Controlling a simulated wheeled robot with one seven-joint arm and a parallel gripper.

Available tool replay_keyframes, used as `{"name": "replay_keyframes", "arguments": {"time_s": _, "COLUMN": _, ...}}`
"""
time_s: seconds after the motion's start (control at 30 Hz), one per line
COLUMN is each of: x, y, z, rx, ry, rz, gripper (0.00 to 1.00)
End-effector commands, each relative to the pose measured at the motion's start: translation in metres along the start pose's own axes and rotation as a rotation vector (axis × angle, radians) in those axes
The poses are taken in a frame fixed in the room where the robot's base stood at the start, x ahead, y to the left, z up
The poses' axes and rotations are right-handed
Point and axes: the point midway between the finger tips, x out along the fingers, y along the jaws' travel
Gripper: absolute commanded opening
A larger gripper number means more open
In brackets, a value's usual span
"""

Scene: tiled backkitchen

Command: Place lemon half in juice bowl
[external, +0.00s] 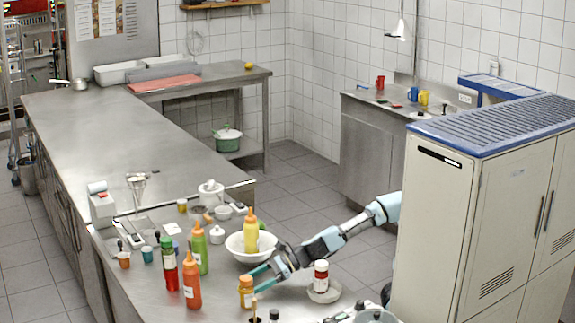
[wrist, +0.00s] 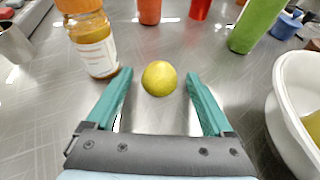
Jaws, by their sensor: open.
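The yellow lemon half (wrist: 159,79) lies on the steel counter, its rounded side showing in the wrist view. My gripper (wrist: 159,74) is open, and its two teal fingers appear on either side of the lemon half without touching it. In the external view my gripper (external: 256,279) is low over the near counter, and I cannot make out the lemon half there. A white bowl (external: 234,247), likely the juice bowl, stands just behind my gripper. It shows at the right edge in the wrist view (wrist: 281,112), with something yellow inside.
An orange-capped jar (wrist: 97,50) stands close to my left finger; the jar also shows in the external view (external: 246,293). Red, orange and green bottles (external: 192,280) stand to the left.

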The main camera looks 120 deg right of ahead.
Motion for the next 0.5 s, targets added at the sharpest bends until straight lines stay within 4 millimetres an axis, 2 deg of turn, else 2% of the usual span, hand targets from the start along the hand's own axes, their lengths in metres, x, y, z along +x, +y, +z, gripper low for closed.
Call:
{"name": "replay_keyframes", "arguments": {"time_s": 0.13, "x": -0.004, "y": 0.0, "z": 0.006, "rx": 0.0, "ry": -0.001, "rz": 0.0, "gripper": 0.86}}
{"name": "replay_keyframes", "arguments": {"time_s": 0.5, "x": -0.064, "y": 0.001, "z": 0.007, "rx": -0.002, "ry": -0.001, "rz": 0.0, "gripper": 0.86}}
